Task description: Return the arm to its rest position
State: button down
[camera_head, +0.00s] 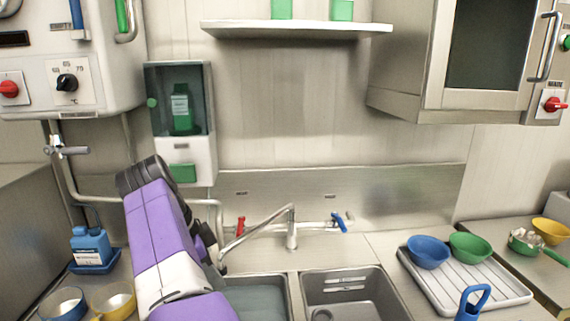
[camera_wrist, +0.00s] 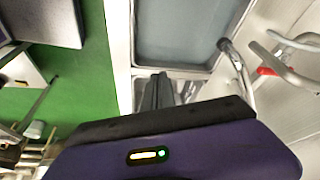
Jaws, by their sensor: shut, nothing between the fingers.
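My purple and white arm (camera_head: 165,235) rises from the bottom of the head view, in front of the left sink basin (camera_head: 258,295). It is bent, with a dark joint at its top. I cannot make out my gripper's fingers in the head view. In the wrist view my gripper (camera_wrist: 157,85) shows as dark fingers, shut and empty, beyond the purple wrist body. The fingers point toward the sink (camera_wrist: 180,40) and overlap its edge in the picture; I cannot tell how high above it they are.
The tap (camera_head: 291,228) stands behind the basins, close to my arm's right. A soap dispenser (camera_head: 181,120) hangs behind the arm. A blue bottle (camera_head: 91,245) and bowls (camera_head: 114,300) stand left. A drying rack (camera_head: 480,290) with bowls is right. Green floor (camera_wrist: 85,85) is open.

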jog(key=w+a+r+n+t+y, duration=0.3)
jog(key=w+a+r+n+t, duration=0.15)
jog(key=w, duration=0.45)
jog(key=w+d+f+n+t+y, duration=0.1)
jog(key=f, duration=0.1)
jog(key=w+d+f+n+t+y, duration=0.1)
jog(key=w+d+f+n+t, duration=0.2)
jog(key=f+t, duration=0.1)
jog(key=f, duration=0.1)
jog(key=shift+w+d+f+n+t+y+b, duration=0.1)
jog(key=shift+w+d+n+t+y+b, duration=0.2)
jog(key=shift+w+d+n+y, duration=0.1)
jog(key=s+d+f+n+t+y, duration=0.1)
jog(key=s+d+f+n+t, duration=0.1)
jog(key=s+d+f, duration=0.4)
jog(key=s+d+f+n+t, duration=0.25)
jog(key=s+d, duration=0.25)
jog(key=d, duration=0.3)
jog(key=s+d+f+h+b, duration=0.1)
jog(key=s+d, duration=0.5)
jog(key=s, duration=1)
jog(key=s+d+f+g+h+b, duration=0.1)
jog(key=s+d, duration=0.6)
jog(key=s, duration=0.9)
jog(key=s+d+f+m+h+b, duration=0.1)
jog(key=s+d, duration=0.6)
jog(key=s, duration=1)
jog(key=shift+g, duration=0.3)
